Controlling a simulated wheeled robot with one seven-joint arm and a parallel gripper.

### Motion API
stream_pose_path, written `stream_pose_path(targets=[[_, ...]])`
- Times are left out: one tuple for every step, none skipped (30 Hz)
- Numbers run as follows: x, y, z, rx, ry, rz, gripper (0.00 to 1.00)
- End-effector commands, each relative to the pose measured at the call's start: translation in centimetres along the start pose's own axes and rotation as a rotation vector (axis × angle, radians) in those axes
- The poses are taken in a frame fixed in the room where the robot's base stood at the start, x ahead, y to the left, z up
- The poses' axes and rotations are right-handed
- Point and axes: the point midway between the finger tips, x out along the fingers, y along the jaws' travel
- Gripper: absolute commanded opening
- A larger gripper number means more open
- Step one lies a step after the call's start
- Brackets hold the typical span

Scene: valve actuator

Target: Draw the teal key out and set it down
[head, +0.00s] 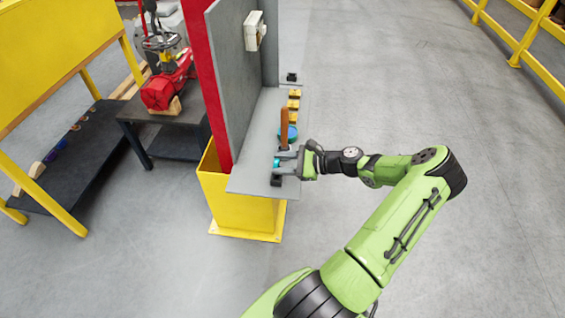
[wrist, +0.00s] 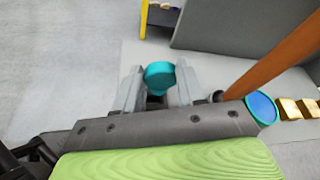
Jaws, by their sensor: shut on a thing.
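The teal key (wrist: 160,76) has a rounded head and stands between the two fingers of my gripper (wrist: 159,88) in the wrist view. In the head view, my gripper (head: 284,164) is at the near end of the grey shelf (head: 250,172), shut on the teal key (head: 277,162), of which only a small part shows. A dark piece (head: 276,181) shows just below the gripper. The key's lower part is hidden, so I cannot tell whether it sits in a socket.
An orange-brown upright bar (head: 284,128) and a blue-topped round piece (head: 292,132) stand close beyond my gripper. Yellow blocks (head: 294,98) and a black block (head: 291,77) lie farther along the shelf. A grey panel (head: 235,60) rises at the left. Bare shelf shows left of the gripper.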

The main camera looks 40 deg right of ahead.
Motion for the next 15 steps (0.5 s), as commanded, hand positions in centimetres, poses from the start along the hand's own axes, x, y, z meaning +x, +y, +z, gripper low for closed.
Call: stream_pose_path(targets=[[-0.05, -0.09, 0.2, 0.0, 0.0, 0.0, 0.03], [-0.05, -0.09, 0.19, 0.0, 0.0, 0.0, 0.03], [-0.05, -0.08, 0.17, 0.0, 0.0, 0.0, 0.03], [-0.05, -0.07, 0.15, 0.0, 0.0, 0.0, 0.03], [-0.04, -0.06, 0.12, -0.001, 0.0, -0.001, 0.03], [-0.03, -0.05, 0.09, -0.001, 0.0, -0.001, 0.03], [-0.03, -0.04, 0.08, 0.0, 0.0, 0.0, 0.03], [-0.02, -0.04, 0.07, 0.0, 0.0, 0.0, 0.03], [-0.02, -0.04, 0.06, 0.0, 0.0, 0.0, 0.03], [-0.02, -0.03, 0.05, 0.0, 0.0, 0.0, 0.03], [-0.01, -0.02, 0.03, 0.0, 0.0, 0.0, 0.03], [0.01, 0.0, -0.01, 0.0, 0.0, 0.0, 0.03], [0.03, 0.02, -0.07, 0.0, 0.0, 0.0, 0.03], [0.05, 0.05, -0.13, 0.0, 0.0, 0.0, 0.03], [0.09, 0.09, -0.22, 0.0, 0.0, 0.0, 0.03]])
